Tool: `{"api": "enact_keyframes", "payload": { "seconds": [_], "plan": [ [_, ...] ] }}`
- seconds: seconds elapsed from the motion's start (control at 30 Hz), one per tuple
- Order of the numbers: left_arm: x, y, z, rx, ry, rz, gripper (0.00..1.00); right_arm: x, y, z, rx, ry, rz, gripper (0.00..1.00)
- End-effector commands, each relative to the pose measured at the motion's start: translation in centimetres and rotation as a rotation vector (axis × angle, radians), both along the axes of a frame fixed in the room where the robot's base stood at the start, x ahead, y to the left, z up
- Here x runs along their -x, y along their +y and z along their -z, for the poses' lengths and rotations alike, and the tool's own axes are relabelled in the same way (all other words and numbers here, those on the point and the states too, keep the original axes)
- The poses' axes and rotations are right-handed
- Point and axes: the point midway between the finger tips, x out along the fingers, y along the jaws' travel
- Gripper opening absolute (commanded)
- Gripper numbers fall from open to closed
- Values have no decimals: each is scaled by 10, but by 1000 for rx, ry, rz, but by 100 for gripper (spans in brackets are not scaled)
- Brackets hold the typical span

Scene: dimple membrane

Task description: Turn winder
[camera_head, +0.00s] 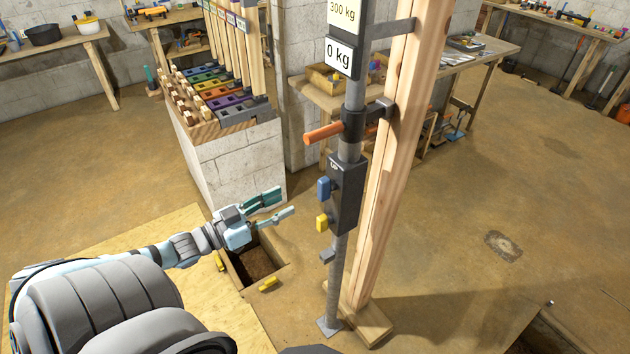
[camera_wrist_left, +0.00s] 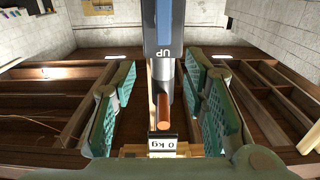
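A metal prop post (camera_head: 339,255) stands upright against a wooden stud. An orange handle (camera_head: 323,132), which looks like the winder, sticks out to the left from a black collar on the post. Below it is a black box (camera_head: 346,195) marked UP, with a blue knob (camera_head: 324,189) and a yellow knob (camera_head: 322,222). My left gripper (camera_head: 285,202) is open and empty, left of the box and lower than the orange handle, touching neither. In the left wrist view the handle (camera_wrist_left: 162,109) and box show between the spread fingers. My right gripper is out of view.
Signs reading 0 kg (camera_head: 339,56) and 300 kg hang higher on the post. The wooden stud (camera_head: 391,190) stands close behind it. A block wall with a tool rack (camera_head: 235,150) is at the left. A pit (camera_head: 256,265) opens in the floor below my left gripper.

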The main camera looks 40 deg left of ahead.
Motion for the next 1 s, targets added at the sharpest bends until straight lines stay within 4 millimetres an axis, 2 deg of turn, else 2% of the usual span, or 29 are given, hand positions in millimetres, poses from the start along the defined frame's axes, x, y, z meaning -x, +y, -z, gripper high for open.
{"api": "enact_keyframes", "payload": {
  "seconds": [0.03,0.2,0.3,0.4,0.57,0.67,0.8,1.0],
  "plan": [
    [-13,-4,7,1,-9,1,40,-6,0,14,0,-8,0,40],
    [-59,-19,12,-2,-11,2,40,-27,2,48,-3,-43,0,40],
    [-80,-25,13,-3,-7,0,40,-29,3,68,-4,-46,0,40],
    [-91,-29,11,-3,-3,3,40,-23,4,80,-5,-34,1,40],
    [-100,-30,5,-3,-4,-3,40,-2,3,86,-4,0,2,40],
    [-101,-31,3,-1,-3,-3,40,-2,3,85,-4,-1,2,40],
    [-101,-31,2,-2,-3,-3,40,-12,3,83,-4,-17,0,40],
    [-101,-31,3,-1,-2,-3,8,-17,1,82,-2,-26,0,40]
  ]
}}
